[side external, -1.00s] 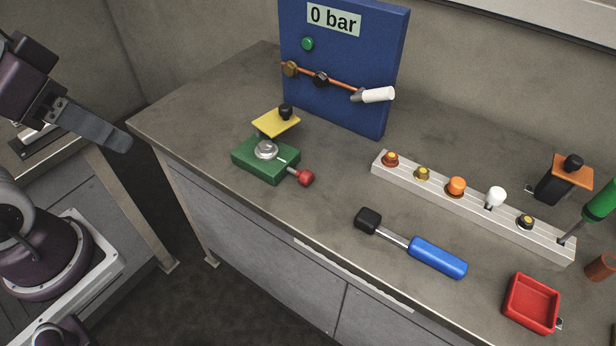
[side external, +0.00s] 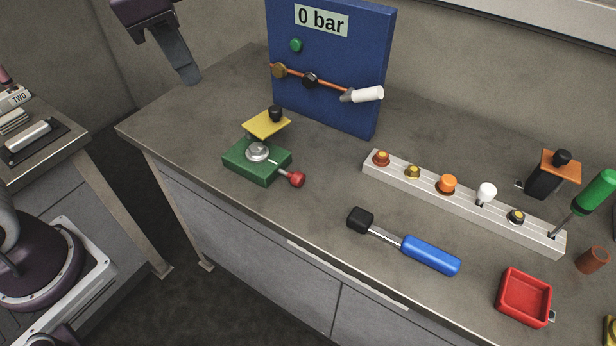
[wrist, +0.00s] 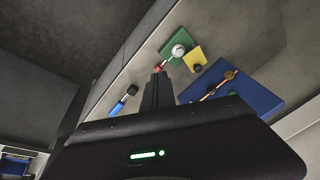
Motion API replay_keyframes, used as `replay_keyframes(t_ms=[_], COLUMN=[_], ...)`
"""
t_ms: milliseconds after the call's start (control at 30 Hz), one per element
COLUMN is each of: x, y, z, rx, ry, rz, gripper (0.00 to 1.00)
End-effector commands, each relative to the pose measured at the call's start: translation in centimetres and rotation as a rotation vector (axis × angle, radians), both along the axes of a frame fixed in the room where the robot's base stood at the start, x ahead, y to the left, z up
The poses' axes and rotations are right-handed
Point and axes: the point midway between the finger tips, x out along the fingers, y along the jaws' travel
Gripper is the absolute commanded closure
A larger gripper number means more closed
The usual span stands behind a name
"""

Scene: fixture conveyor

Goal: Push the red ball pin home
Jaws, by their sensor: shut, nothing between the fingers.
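The red ball pin (side external: 295,179) sticks out on a thin rod from the front right side of the green fixture block (side external: 245,168). A length of rod shows between ball and block. A round silver part (side external: 257,152) sits on the block, and a yellow plate with a black knob (side external: 266,124) stands behind it. My gripper (side external: 190,78) is shut and empty, in the air above the bench's far left corner, well apart from the fixture. In the wrist view, the gripper (wrist: 158,78) points toward the bench, with the red ball (wrist: 157,69) showing just past the fingertips.
A blue panel (side external: 340,105) reading 0 bar stands behind the fixture, with a white-handled lever. A white rail (side external: 400,180) with several knobs, a blue-handled mallet (side external: 430,255) and a red tray (side external: 524,297) lie to the right. The bench left of the fixture is clear.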

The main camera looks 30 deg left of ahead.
Motion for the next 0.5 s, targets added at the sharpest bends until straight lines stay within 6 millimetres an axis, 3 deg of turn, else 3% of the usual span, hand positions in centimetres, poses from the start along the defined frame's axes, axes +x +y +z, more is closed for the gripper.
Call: replay_keyframes(t_ms=[33,100,200,300,400,500], x=[3.1,7.0,11.3,13.5,14.3,14.5], y=[-1.9,-4.7,-9.1,-12.8,-15.1,-16.1], z=[-1.2,-3.5,-8.5,-13.9,-17.9,-19.9], rx=[0.044,0.111,0.199,0.269,0.313,0.336], ry=[0.053,0.121,0.213,0.290,0.341,0.366], rz=[-0.116,-0.287,-0.527,-0.724,-0.856,-0.919], gripper=[1.00,1.00,1.00,1.00,1.00,1.00])
